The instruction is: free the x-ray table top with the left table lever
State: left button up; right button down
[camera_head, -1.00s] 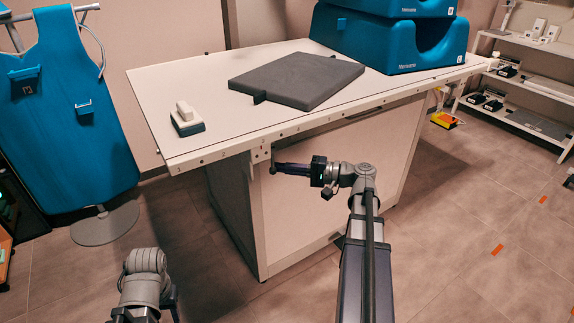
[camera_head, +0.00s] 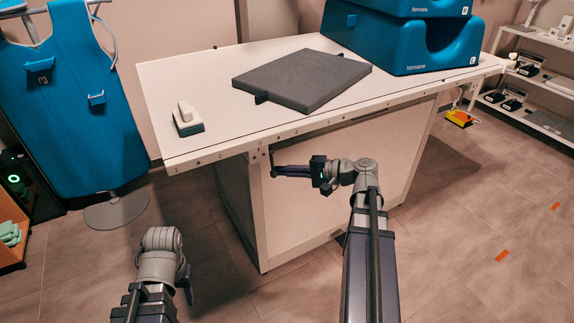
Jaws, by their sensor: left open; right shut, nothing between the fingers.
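The x-ray table top (camera_head: 215,80) is a white slab with a pale rail along its front edge. Under its left front corner is a white bracket (camera_head: 257,158), with a thin dark lever (camera_head: 271,156) hanging beside it. My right gripper (camera_head: 276,171) is shut and points left, its tips at the lever's lower end; I cannot tell whether they touch. Nothing shows between its fingers. My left gripper (camera_head: 187,284) is low at the bottom left, open, well away from the table, and mostly hidden behind its wrist.
A blue apron (camera_head: 75,110) hangs at the left on a stand. Shelves (camera_head: 540,85) stand at the right. The front floor is open.

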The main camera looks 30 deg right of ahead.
jog(key=s+r+m+g+p, duration=0.1)
jog(key=p, duration=0.3)
jog(key=s+r+m+g+h+p, duration=0.1)
jog(key=g+p, duration=0.1)
jog(key=p, duration=0.1)
jog(key=shift+s+r+m+h+p, duration=0.15)
jog(key=shift+s+m+h+p, duration=0.15)
jog(key=shift+p, duration=0.05)
jog(key=shift+s+r+g+p, duration=0.4)
jog(key=shift+s+p, duration=0.1)
jog(key=shift+s, duration=0.1)
jog(key=shift+f, duration=0.1)
jog(key=p, duration=0.3)
send_near(276, 174)
jog(key=d, duration=0.5)
jog(key=shift+s+a+r, duration=0.1)
jog(key=shift+a+r, duration=0.1)
jog(key=shift+r, duration=0.1)
